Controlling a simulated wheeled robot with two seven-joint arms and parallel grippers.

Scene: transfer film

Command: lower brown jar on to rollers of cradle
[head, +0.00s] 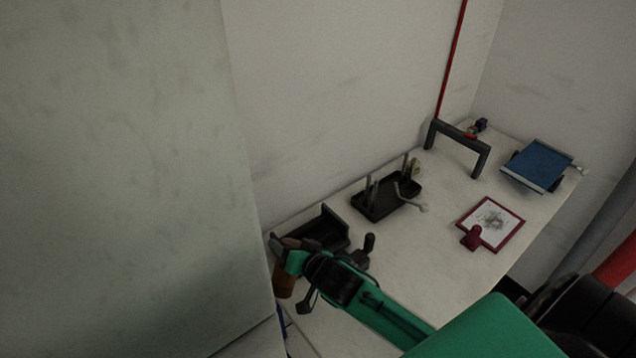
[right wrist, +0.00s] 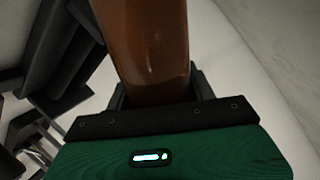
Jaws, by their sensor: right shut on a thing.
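The brown jar (head: 285,284) is in my right gripper (head: 287,257) at the near left end of the bench in the head view. The gripper is shut around it and covers its middle. In the right wrist view the smooth, glossy brown jar (right wrist: 145,42) stands between the two dark fingers. A black frame with a raised back wall (head: 325,228) is just beyond the gripper. A black tray with upright posts and a crank-like handle (head: 372,208) is farther along. No rollers can be made out, so I cannot tell which is the cradle. My left gripper is not in view.
A red-framed white board (head: 490,224) with a red knob lies on the pale bench (head: 425,262). A grey arch (head: 460,134) and a blue panel (head: 540,164) are farther back. A large pale wall panel (head: 120,170) stands close at left. The bench's front middle is clear.

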